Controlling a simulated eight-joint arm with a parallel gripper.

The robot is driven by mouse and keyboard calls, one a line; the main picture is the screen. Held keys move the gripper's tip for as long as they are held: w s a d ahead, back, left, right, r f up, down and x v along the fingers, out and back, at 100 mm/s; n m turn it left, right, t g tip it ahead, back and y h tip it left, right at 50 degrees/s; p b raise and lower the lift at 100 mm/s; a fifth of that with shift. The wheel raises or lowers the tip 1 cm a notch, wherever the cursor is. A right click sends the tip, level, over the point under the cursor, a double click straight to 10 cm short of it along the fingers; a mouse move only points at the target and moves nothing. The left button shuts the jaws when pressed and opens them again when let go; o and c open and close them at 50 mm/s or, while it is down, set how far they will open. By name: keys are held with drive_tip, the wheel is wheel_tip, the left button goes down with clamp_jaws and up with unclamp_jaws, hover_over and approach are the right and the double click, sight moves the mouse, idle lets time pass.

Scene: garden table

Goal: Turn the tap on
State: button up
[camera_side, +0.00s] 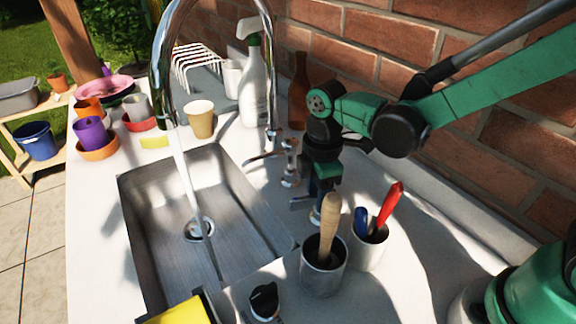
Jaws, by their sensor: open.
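The tap is a tall chrome gooseneck (270,75) standing behind the sink, with its spout over the basin. A clear stream of water (187,180) runs from the spout down to the drain of the steel sink (150,215). A chrome lever and valve (289,165) sit at the tap's right side. My gripper (314,203) is open and points down just right of the valve. I cannot tell whether it touches the valve. Its fingertips are partly hidden by a wooden handle in front.
Metal cups hold a wooden-handled tool (329,228) and a red-handled tool (390,204) close in front of my gripper. A spray bottle (254,85) and a brown bottle (299,92) stand behind the tap. A brick wall (480,125) bounds the right. Cups and bowls crowd the left counter.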

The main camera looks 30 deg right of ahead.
drive_tip(key=shift+r, duration=2.8)
drive_tip(key=s+d+r+m+t, duration=0.3)
drive_tip(key=s+d+m+t, duration=0.2)
drive_tip(key=m, duration=1)
drive_tip(key=d+t, duration=0.2)
drive_tip(key=d, duration=0.1)
drive_tip(key=shift+r, duration=0.25)
